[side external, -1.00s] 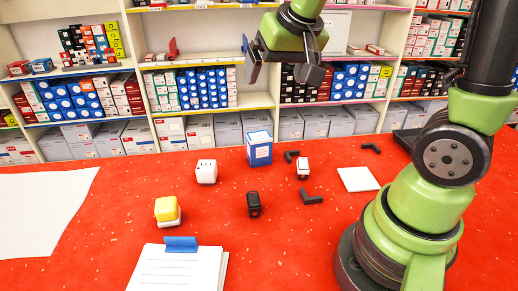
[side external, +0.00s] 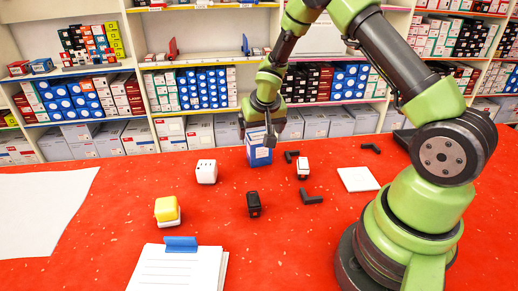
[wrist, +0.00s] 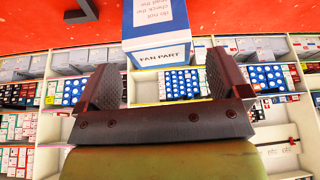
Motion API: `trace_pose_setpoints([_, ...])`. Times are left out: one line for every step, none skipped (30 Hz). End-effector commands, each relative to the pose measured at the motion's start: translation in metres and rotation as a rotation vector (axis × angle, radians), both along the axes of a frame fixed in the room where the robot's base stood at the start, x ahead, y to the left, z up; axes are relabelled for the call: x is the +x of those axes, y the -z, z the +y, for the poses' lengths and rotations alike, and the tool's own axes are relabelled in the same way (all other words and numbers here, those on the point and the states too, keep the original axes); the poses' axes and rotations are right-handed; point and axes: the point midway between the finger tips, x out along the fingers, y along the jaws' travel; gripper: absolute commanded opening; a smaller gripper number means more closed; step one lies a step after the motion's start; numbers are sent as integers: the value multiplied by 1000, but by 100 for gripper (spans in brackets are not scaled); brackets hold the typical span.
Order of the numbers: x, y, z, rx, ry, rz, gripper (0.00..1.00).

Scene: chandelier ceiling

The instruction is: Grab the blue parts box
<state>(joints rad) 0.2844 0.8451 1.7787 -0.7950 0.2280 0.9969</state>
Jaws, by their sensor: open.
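The blue parts box (side external: 259,154) stands upright on the red table, with a white label on its front. My gripper (side external: 258,132) is open at the top of the box in the side view, and it covers part of the box's upper end. In the wrist view the end of the box (wrist: 158,53), marked FAN PART, shows between the tips of my two fingers (wrist: 163,62). A gap shows on each side of the box there. I cannot tell how far the fingertips reach down past its top.
On the table are a white block (side external: 206,172), a yellow-and-white block (side external: 167,213), a black block (side external: 254,204), a small red-and-white block (side external: 303,167), black angled pieces (side external: 311,197), a white square (side external: 358,179) and a clipboard (side external: 181,244). Stocked shelves (side external: 200,88) stand behind.

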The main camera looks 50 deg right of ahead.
Motion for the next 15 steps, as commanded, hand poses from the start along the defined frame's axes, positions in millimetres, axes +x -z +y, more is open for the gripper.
trace_pose_setpoints([0,4,0,0,0,2,94])
trace_pose_setpoints([1,7,-1,0,-1,1,94])
trace_pose_setpoints([2,12,-1,1,-2,2,94])
trace_pose_setpoints([2,17,-1,1,-2,3,94])
trace_pose_setpoints([3,21,-2,1,-1,4,94])
trace_pose_setpoints([4,26,-3,0,-1,3,94])
trace_pose_setpoints([5,29,-3,1,-2,3,94])
trace_pose_setpoints([6,33,-4,1,-2,3,94])
trace_pose_setpoints([8,38,-5,2,0,2,94])
trace_pose_setpoints([9,41,-6,1,0,2,94])
trace_pose_setpoints([10,44,-6,1,0,2,94])
trace_pose_setpoints([11,46,-7,1,0,1,94])
trace_pose_setpoints([12,47,-8,1,0,1,94])
trace_pose_setpoints([12,48,-8,1,0,1,94])
trace_pose_setpoints([12,49,-8,1,0,1,94])
